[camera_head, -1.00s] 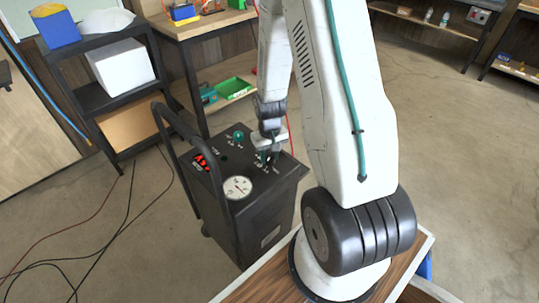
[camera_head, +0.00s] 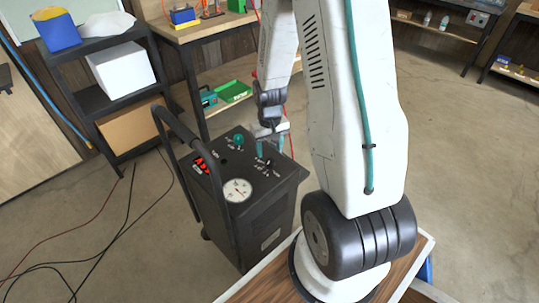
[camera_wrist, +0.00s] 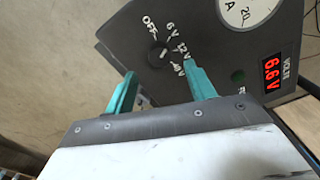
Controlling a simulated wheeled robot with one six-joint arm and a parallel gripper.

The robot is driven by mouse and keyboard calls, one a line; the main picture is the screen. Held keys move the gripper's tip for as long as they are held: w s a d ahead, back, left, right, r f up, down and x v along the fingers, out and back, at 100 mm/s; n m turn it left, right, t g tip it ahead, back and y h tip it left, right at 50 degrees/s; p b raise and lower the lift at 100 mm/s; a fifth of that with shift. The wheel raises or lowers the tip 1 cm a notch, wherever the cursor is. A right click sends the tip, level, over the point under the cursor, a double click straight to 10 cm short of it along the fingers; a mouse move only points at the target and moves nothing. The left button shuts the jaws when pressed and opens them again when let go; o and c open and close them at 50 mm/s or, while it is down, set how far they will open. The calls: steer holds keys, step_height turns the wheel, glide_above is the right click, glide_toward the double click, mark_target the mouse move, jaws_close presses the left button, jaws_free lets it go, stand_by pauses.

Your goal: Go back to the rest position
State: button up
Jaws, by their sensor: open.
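My gripper (camera_wrist: 163,84) is open, with its two teal fingers apart and nothing between them. In the head view my gripper (camera_head: 266,148) hangs just above the right part of the black cart's top panel (camera_head: 215,170). The wrist view shows a dark rotary knob (camera_wrist: 159,56) beyond the fingertips, apart from them. Marks around it include OFF, 6V and 12V; I cannot tell for sure where it points. A red VOLTS display (camera_wrist: 271,74) reads about 6.6 V. A white round gauge (camera_head: 237,190) and a green lamp (camera_head: 239,139) are on the panel.
The cart's black handle (camera_head: 190,140) rises at its left. A shelf rack (camera_head: 95,98) and a workbench (camera_head: 195,32) with a green bin (camera_head: 234,91) stand behind. Cables (camera_head: 98,240) lie on the floor at left. Open floor (camera_head: 465,170) is at right.

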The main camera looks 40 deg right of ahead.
steer(key=shift+r, duration=1.2)
steer(key=shift+s+a, duration=0.2)
steer(key=shift+s, duration=0.15)
steer(key=s+a+r+n, duration=0.1)
steer(key=s+a+r, duration=0.4)
steer(key=r, duration=0.4)
steer(key=s+a+r+n+t, duration=0.1)
steer(key=s+a+r, duration=0.5)
steer(key=r, duration=0.4)
steer(key=s+a+r+n, duration=0.1)
steer(key=s+a+r, duration=0.5)
steer(key=s+r, duration=0.2)
steer(key=shift+r+n, duration=0.3)
steer(key=shift+r, duration=0.35)
